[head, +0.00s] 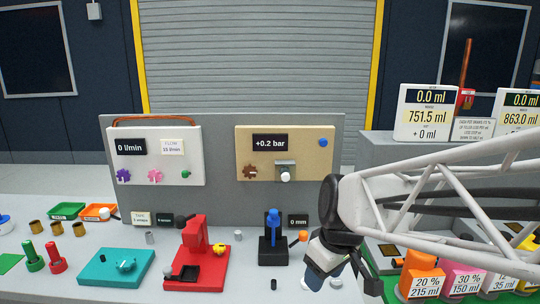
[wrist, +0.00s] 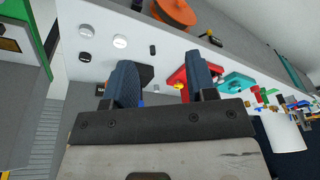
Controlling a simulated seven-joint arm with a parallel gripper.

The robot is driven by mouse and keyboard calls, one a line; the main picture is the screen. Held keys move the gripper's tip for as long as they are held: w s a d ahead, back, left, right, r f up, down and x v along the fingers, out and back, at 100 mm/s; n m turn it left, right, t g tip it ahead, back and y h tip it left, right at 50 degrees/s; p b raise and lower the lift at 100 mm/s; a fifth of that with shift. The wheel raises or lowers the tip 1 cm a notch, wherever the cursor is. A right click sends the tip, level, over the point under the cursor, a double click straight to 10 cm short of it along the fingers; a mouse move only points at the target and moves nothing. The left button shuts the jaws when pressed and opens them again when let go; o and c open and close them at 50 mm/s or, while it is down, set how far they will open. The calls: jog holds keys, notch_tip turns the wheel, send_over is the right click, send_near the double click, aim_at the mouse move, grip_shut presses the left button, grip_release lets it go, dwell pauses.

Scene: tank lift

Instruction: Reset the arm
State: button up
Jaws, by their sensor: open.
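My gripper (head: 326,268) hangs low over the front of the bench in the head view, right of the black stand with the blue post (head: 273,228). My arm reaches in from the right. In the wrist view my gripper (wrist: 164,80) shows two dark blue-grey fingers spread well apart, with nothing between them. It is open and empty. In the head view the fingers are partly hidden by the black wrist, and small white round pieces (head: 336,283) lie close by.
A red press-like stand (head: 197,250) and a teal block (head: 115,268) stand left. A small black cylinder (head: 274,284) stands in front. Orange (head: 424,284) and pink (head: 464,282) labelled containers stand under my arm at right. A grey panel (head: 220,195) rises behind.

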jog(key=s+d+r+m+t+h, duration=0.1)
jog(key=s+d+m+h, duration=0.1)
jog(key=s+d+m, duration=0.5)
jog(key=shift+s+d+m, duration=0.4)
jog(key=shift+s+m, duration=0.1)
jog(key=shift+s, duration=1.9)
